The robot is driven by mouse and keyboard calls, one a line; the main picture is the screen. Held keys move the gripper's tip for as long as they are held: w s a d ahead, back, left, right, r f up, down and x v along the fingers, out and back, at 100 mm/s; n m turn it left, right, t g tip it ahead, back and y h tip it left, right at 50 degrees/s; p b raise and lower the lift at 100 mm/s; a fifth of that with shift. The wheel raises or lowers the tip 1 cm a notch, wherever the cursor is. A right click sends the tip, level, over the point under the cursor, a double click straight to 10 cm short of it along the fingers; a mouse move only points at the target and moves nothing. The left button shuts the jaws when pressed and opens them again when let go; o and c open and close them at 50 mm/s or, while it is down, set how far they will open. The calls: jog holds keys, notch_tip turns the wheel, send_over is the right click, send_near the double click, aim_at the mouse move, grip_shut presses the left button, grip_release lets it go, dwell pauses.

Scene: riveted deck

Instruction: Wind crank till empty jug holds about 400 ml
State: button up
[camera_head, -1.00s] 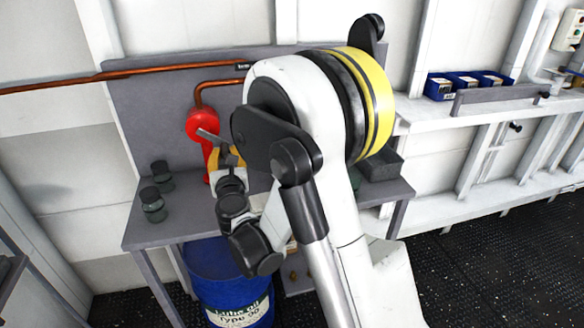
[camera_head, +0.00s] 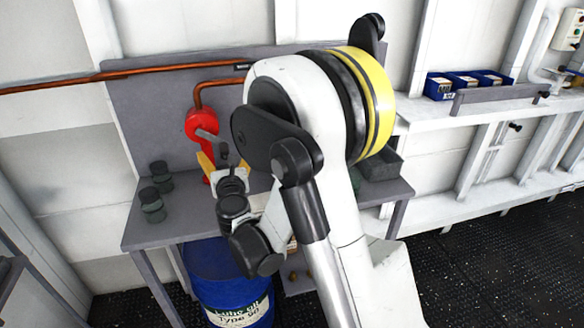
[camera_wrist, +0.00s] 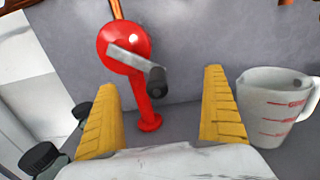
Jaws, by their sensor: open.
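A red hand pump (camera_head: 200,125) stands on the bench in front of the grey back panel. Its grey crank arm (camera_wrist: 128,58) slopes down to the right and ends in a black handle (camera_wrist: 157,83). My gripper (camera_wrist: 161,80) is open, its yellow fingers spread on either side of the handle and apart from it in the wrist view. In the head view, my gripper (camera_head: 223,160) is just below the crank. A pale measuring jug (camera_wrist: 272,106) with red marks stands right of the right finger; no liquid level can be made out. My arm hides the jug in the head view.
Dark-capped jars (camera_head: 153,203) stand at the bench's left. A dark tray (camera_head: 382,166) sits at its right end. A copper pipe (camera_head: 150,74) runs along the wall. A blue oil drum (camera_head: 232,285) stands under the bench (camera_head: 185,228).

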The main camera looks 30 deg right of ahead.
jog(key=v, duration=0.9)
jog(key=shift+r, duration=0.1)
dwell(0.4)
jog(key=s+d+m+g, duration=0.55)
jog(key=s+m, duration=0.35)
jog(key=m, duration=0.9)
jog(key=s+a+f+m+g+y, duration=0.1)
jog(key=s+a+m+g+y, duration=0.1)
jog(key=s+a+m, duration=0.2)
jog(key=s+a+f+m+g+y, duration=0.1)
jog(key=s+a+m+g+y, duration=0.1)
jog(key=s+m, duration=0.8)
jog(key=shift+s+a+g+y, duration=0.35)
jog(key=shift+s+a+y, duration=0.45)
jog(key=shift+s+a, duration=0.35)
jog(key=shift+w+f, duration=0.1)
